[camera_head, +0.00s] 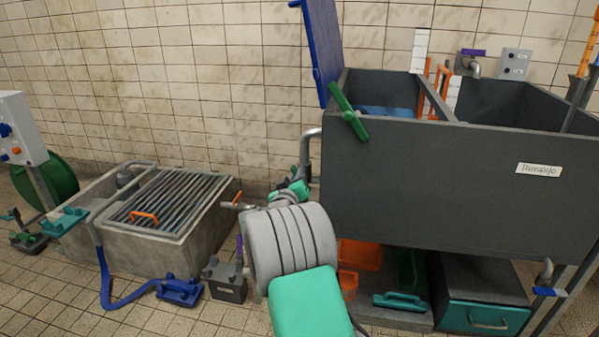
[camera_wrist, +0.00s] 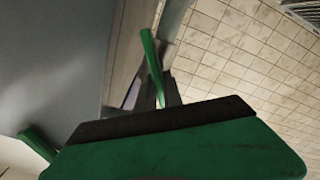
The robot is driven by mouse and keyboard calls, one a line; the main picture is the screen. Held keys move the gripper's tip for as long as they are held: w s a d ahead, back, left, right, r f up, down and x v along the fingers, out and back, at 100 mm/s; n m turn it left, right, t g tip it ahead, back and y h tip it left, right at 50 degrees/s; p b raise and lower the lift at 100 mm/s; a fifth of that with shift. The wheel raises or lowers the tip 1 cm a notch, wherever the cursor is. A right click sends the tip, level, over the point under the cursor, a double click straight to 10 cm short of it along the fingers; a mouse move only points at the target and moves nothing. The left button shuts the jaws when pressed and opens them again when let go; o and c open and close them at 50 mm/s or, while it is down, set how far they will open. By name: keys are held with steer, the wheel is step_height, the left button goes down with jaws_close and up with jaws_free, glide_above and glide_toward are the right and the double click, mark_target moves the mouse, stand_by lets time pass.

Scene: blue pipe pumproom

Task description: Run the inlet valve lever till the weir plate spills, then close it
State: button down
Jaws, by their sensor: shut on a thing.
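My gripper (camera_head: 291,188) is low at the left end of the grey tank (camera_head: 440,185), partly hidden behind my arm. In the wrist view my gripper (camera_wrist: 160,97) is shut on a slim green lever (camera_wrist: 149,58) that sticks up between the dark fingers. A bent grey pipe (camera_head: 306,147) leaves the tank's left end just above my gripper. Another green lever (camera_head: 347,110) sits tilted on the tank's front left corner. A divider (camera_head: 400,92) splits the tank. I cannot make out the water level, or whether anything spills over a weir.
A concrete basin with a metal grating (camera_head: 165,200) stands at left. A blue hose (camera_head: 115,300) and a dark block (camera_head: 226,280) lie on the floor before it. A blue panel (camera_head: 322,45) stands at the tank's left end.

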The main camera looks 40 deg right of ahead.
steer(key=shift+a+f+n+p, duration=0.1)
steer(key=shift+f+n+p, duration=0.35)
steer(key=shift+n+p, duration=1.1)
steer(key=shift+d+f+n+p, duration=0.1)
steer(key=shift+f+n+p, duration=0.45)
steer(key=shift+n, duration=1.85)
steer(key=shift+a+f+n+p, duration=0.1)
steer(key=shift+f+n+p, duration=0.2)
steer(key=shift+n+p, duration=1.3)
steer(key=shift+n+b, duration=0.35)
steer(key=shift+n, duration=0.1)
steer(key=c, duration=1.6)
jaws_free()
steer(key=shift+c, duration=0.2)
steer(key=shift+o, duration=0.7)
steer(key=shift+s+a, duration=0.1)
steer(key=shift+s, duration=0.05)
steer(key=v, duration=0.4)
steer(key=p+v, duration=0.1)
steer(key=v, duration=0.2)
steer(key=shift+w+a+r, duration=0.35)
steer(key=shift+a+r, duration=0.05)
steer(key=shift+s, duration=0.1)
